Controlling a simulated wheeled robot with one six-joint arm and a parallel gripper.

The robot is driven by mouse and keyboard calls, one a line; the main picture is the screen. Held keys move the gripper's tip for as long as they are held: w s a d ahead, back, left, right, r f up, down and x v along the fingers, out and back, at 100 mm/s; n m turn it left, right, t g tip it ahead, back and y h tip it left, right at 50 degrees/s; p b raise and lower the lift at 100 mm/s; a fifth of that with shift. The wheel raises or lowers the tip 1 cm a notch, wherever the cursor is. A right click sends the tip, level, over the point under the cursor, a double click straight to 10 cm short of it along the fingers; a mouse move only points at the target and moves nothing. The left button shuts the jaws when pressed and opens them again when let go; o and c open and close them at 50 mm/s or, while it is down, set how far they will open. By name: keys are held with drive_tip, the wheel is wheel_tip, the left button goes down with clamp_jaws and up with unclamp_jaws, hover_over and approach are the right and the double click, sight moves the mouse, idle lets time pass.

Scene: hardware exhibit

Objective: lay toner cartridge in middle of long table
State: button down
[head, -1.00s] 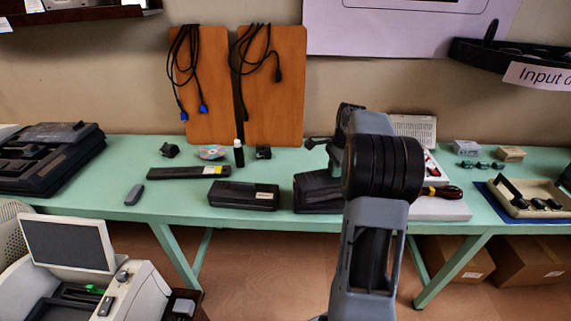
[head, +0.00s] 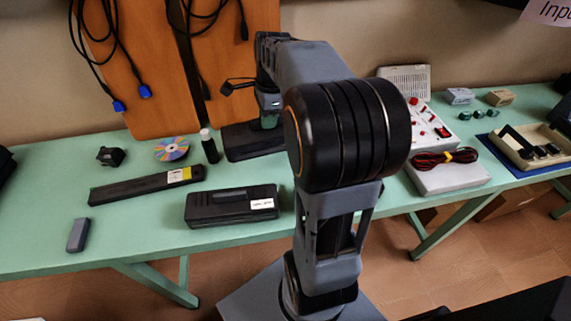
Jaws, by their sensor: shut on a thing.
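The toner cartridge (head: 240,143) is a dark, blocky thing under my gripper (head: 268,118), towards the back of the long green table (head: 60,205). My gripper points down and is shut on it. Its right part is hidden by my arm. It looks level, just right of a small black bottle; I cannot tell whether it touches the table top.
Nearby are the bottle (head: 209,147), a disc (head: 171,149), a black box with a white label (head: 215,208), a long black bar with a yellow label (head: 140,187) and a small grey block (head: 78,235). Right of my arm lies a pale box with red-black cables (head: 450,178).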

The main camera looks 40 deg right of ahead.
sight(280, 125)
drive_tip(key=shift+m, duration=0.5)
drive_tip(key=s+a+b, duration=0.1)
drive_tip(key=s+a, duration=0.3)
drive_tip(key=shift+s+a+f, duration=0.1)
drive_tip(key=shift+s+f, duration=0.1)
drive_tip(key=shift+s+a+f, duration=0.1)
drive_tip(key=shift+s, duration=0.1)
drive_tip(key=shift+d+f+b, duration=0.2)
drive_tip(key=shift+d+b, duration=0.05)
drive_tip(key=shift+b, duration=0.05)
drive_tip(key=w+d+f, duration=0.1)
drive_tip(key=d, duration=0.1)
drive_tip(key=w+d+f, duration=0.1)
drive_tip(key=d, duration=0.1)
drive_tip(key=w+d+f, duration=0.1)
drive_tip(key=d, duration=0.1)
drive_tip(key=shift+w+d+f, duration=0.2)
drive_tip(key=shift+w+d, duration=0.05)
drive_tip(key=shift+d, duration=0.1)
drive_tip(key=d+f, duration=0.1)
drive_tip(key=w+d+f, duration=0.1)
drive_tip(key=f, duration=0.1)
drive_tip(key=w+d+f, duration=0.1)
drive_tip(key=f, duration=0.1)
drive_tip(key=shift+d, duration=0.4)
drive_tip(key=f, duration=0.4)
drive_tip(key=shift+w+d, duration=0.2)
drive_tip(key=shift+d, duration=0.2)
drive_tip(key=shift+f, duration=0.2)
